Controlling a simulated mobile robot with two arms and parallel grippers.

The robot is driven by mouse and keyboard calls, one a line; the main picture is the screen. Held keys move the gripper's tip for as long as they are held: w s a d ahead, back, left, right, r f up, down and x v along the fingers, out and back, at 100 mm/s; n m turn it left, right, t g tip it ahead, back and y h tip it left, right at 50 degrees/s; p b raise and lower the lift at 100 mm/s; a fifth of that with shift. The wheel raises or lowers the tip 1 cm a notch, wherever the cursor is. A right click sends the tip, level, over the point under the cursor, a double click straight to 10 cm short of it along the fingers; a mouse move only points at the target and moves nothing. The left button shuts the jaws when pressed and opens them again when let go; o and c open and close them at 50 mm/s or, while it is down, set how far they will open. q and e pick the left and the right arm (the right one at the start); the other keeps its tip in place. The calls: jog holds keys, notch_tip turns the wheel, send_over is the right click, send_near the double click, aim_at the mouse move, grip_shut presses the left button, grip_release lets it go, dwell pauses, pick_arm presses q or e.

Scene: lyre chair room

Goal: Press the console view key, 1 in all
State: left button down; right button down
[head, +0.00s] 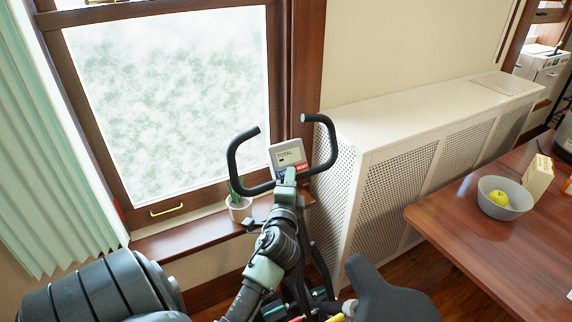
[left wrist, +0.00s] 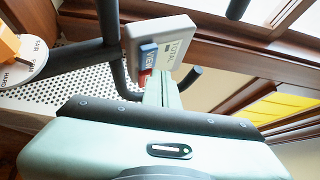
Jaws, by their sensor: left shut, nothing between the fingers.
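The exercise bike's console (head: 288,152) is a small light-grey box with a display reading TOTAL, between the bike's black handlebars (head: 238,160). Its blue view key (left wrist: 149,56), marked VIEW, shows in the left wrist view beside a red key (left wrist: 143,78). In the head view the red key (head: 301,167) shows, and my gripper covers most of the blue one. My left gripper (head: 287,174) is shut and empty, its tips at the console's lower edge. In the left wrist view its fingers (left wrist: 163,80) reach up close to the keys; I cannot tell whether they touch. My right gripper is out of view.
A potted plant (head: 239,207) stands on the window sill left of my arm. A white radiator cover (head: 372,140) stands right of the bike. A wooden table (head: 468,235) with a grey bowl (head: 495,210) holding a yellow-green apple is at the right.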

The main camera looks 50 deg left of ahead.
pick_arm(q)
jog(key=shift+a, duration=0.1)
dwell(0.7)
jog(key=shift+w+a+f, duration=0.1)
jog(key=shift+a+f, duration=0.1)
jog(key=shift+a, duration=0.05)
jog(key=shift+w+a+f, duration=0.1)
jog(key=shift+a+f, duration=0.1)
jog(key=shift+a, duration=0.2)
dwell(0.8)
jog(key=shift+d, duration=0.15)
jog(key=shift+s+d+r, duration=0.25)
jog(key=shift+d+r, duration=0.15)
jog(key=shift+d, duration=0.2)
jog(key=shift+s+d+r+p, duration=0.2)
jog(key=shift+d+r+p, duration=0.2)
jog(key=shift+d, duration=0.3)
jog(key=shift+s+d+r+p, duration=0.25)
jog(key=shift+d+r, duration=0.2)
jog(key=shift+d, duration=0.25)
jog(key=shift+s+d+r+p, duration=0.15)
jog(key=shift+d+r+p, duration=0.3)
jog(key=shift+d, duration=0.25)
